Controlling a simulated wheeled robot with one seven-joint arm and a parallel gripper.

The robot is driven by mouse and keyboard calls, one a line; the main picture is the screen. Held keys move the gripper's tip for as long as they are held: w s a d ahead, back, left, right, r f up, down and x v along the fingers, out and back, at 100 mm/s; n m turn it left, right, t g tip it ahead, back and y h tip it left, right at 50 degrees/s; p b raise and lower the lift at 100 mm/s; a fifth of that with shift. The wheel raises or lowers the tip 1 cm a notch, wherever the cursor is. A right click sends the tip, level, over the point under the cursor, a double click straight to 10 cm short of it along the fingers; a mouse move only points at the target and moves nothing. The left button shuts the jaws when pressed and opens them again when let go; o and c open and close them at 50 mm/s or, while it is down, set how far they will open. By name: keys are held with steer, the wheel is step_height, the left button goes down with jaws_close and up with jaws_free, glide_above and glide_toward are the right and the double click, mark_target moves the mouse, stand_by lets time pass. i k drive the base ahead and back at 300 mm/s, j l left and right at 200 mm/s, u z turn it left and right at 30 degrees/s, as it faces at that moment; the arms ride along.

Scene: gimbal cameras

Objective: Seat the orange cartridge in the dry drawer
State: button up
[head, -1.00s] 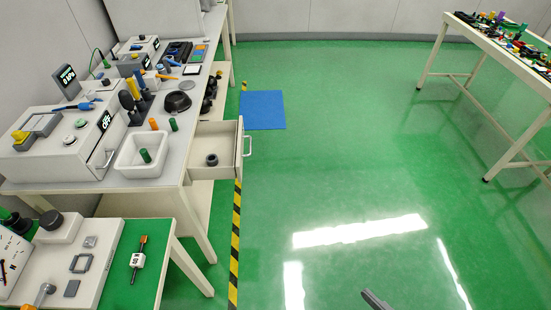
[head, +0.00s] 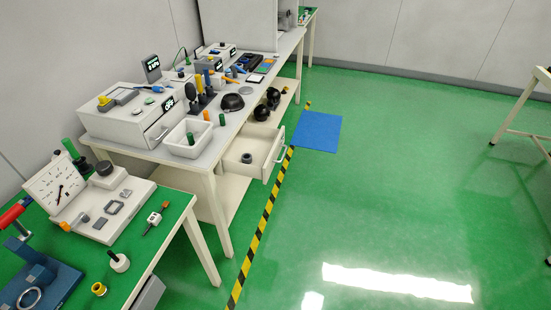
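A small orange cylinder (head: 206,115), likely the orange cartridge, stands upright on the grey-white bench top, behind the white tray. A green cylinder (head: 222,119) stands just right of it, and another green cylinder (head: 190,139) is inside the tray. A drawer (head: 265,164) under the bench is pulled open, with a dark ring (head: 246,158) inside. A white box (head: 140,117) on the bench has a display reading OFF and a handled front that looks shut. I cannot tell which of the two is the dry drawer. My gripper is not in view.
The white tray (head: 172,149) sits at the bench's near edge. A green-topped table (head: 165,240) with small parts stands in front on the left. A blue mat (head: 318,131) lies on the floor past the striped line (head: 257,236).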

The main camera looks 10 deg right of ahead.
mark_target(254, 153)
steer(key=u, duration=0.25)
steer(key=i+l+u, duration=0.15)
steer(key=u, duration=0.2)
steer(key=i+l+u, duration=0.15)
steer(key=u, duration=0.25)
steer(key=l+u, duration=0.35)
steer(key=i+l+u, duration=0.15)
steer(key=l, duration=0.45)
steer(key=i+l+u, duration=0.15)
steer(key=l, duration=0.5)
steer(key=i+l+u, duration=0.15)
steer(key=l, duration=0.5)
steer(key=l+u, duration=0.15)
steer(key=l, duration=0.5)
steer(key=i+l, duration=0.1)
steer(key=l, duration=1)
